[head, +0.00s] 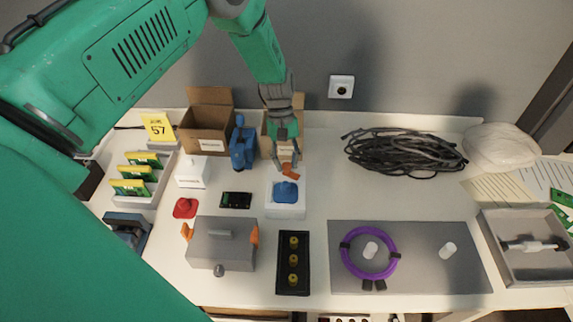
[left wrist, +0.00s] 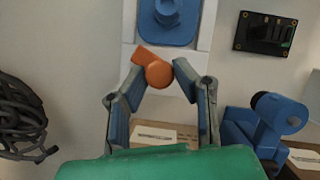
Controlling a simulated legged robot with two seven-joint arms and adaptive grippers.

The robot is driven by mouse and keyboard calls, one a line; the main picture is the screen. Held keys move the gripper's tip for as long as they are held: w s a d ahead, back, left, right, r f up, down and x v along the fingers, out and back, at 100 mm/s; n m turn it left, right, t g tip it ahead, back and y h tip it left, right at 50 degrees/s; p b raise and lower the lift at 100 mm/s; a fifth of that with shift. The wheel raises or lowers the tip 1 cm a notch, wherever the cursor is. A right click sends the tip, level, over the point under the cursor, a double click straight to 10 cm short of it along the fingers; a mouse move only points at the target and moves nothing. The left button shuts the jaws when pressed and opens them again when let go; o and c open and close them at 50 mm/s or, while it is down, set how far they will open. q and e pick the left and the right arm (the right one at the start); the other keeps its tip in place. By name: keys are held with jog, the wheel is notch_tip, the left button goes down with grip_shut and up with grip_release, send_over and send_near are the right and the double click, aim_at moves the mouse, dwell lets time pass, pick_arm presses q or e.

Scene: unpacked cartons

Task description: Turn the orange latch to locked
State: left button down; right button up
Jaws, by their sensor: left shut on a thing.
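The orange latch (head: 290,171) sits at the far edge of a white box (head: 286,210) that carries a blue part (head: 286,191). In the left wrist view the latch (left wrist: 157,73) shows a round hub and a short arm slanting up and left. My left gripper (head: 287,160) reaches down from behind the box and is shut on the latch. In the left wrist view its fingertips (left wrist: 156,68) lie on either side of the hub. The latch's locked and unlocked marks cannot be made out. My right gripper is not in view.
A blue device (head: 242,148) stands close to the left of my gripper, in front of open cartons (head: 207,112). A grey case (head: 210,245) with orange clips stands nearer. A black cable coil (head: 403,152) lies to the right. The table between coil and grey mat (head: 455,275) is clear.

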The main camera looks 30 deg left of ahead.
pick_arm(q)
jog(key=m, duration=0.2)
jog(key=m+y+b, duration=0.1)
jog(key=shift+w+m+g, duration=0.3)
jog(key=shift+m+g, duration=0.1)
jog(key=m+y, duration=0.1)
jog(key=m, duration=0.1)
jog(key=shift+d+r+m, duration=0.1)
jog(key=shift+m, duration=0.3)
jog(key=m+y, duration=0.1)
jog(key=m, duration=0.2)
jog(key=m+y, duration=0.1)
jog(key=m, duration=0.1)
jog(key=shift+w+d+r+m, duration=0.1)
jog(key=shift+d+m, duration=0.05)
jog(key=shift+m, duration=0.25)
jog(key=shift+y, duration=0.3)
jog(key=c, duration=1.3)
grip_release()
